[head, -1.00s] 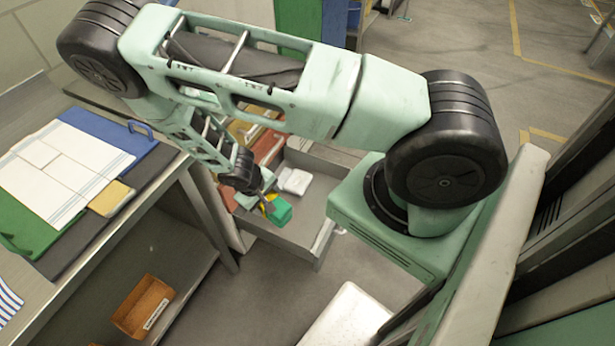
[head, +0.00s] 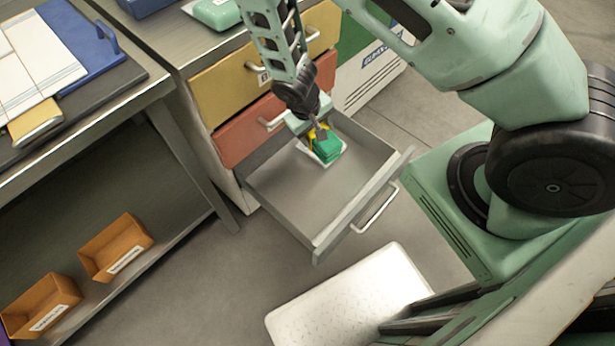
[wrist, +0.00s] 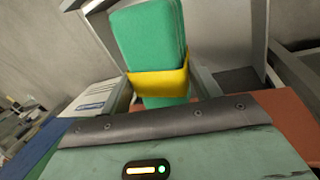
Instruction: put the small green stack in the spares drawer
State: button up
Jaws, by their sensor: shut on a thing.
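The small green stack (head: 328,148), wrapped in a yellow band, is held at the tip of my gripper (head: 318,132). The wrist view shows the green stack (wrist: 150,38) upright between the fingers, with the yellow band (wrist: 160,83) near the jaws. An open grey drawer (head: 290,205), the lowest of the cabinet, lies beneath the gripper. The stack is over its back part. A white item (head: 318,158) in the drawer shows around the stack's edges and is partly hidden by it. I cannot tell whether the stack touches it. No label is readable on the open drawer.
A red drawer front (head: 238,138) and a yellow drawer front (head: 222,88) above are shut. The open drawer's front half is bare. A workbench with orange bins (head: 115,248) stands left. A pale step-like plate (head: 350,300) lies in front.

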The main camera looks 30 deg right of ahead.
jog(key=a+f+n+b, duration=0.1)
jog(key=a+f+b, duration=0.2)
jog(key=f+b, duration=0.5)
jog(key=a+f+n+b, duration=0.1)
jog(key=a+f+b, duration=0.3)
jog(key=b, duration=1.6)
notch_tip(320, 180, down, 4)
jog(key=shift+f+t, duration=0.15)
jog(key=shift+t, duration=0.15)
notch_tip(320, 180, down, 10)
jog(key=b, duration=0.5)
jog(key=shift+s, duration=0.1)
jog(key=o, duration=1.2)
jog(key=shift+r, duration=0.2)
